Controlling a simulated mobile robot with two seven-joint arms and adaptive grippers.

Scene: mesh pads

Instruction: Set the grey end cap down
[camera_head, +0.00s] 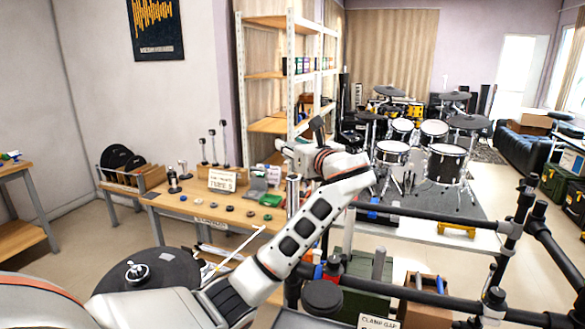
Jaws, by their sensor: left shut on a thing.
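My left arm comes in from the lower left, rises past the front of the workbench (215,220) and bends back at the top. My left gripper (293,188) is small and partly hidden by my own arm, above the right end of the workbench. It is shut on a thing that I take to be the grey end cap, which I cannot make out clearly. Several small dark and coloured discs (225,211) lie in a row on the bench. My right gripper is not in view.
A white label card (222,181) and a grey-green box (258,187) stand on the bench. Dark rack tubes (440,217) cross the right foreground, with a green crate (365,268) and a brown box (425,312) near them. A round black pad (180,273) is at lower left.

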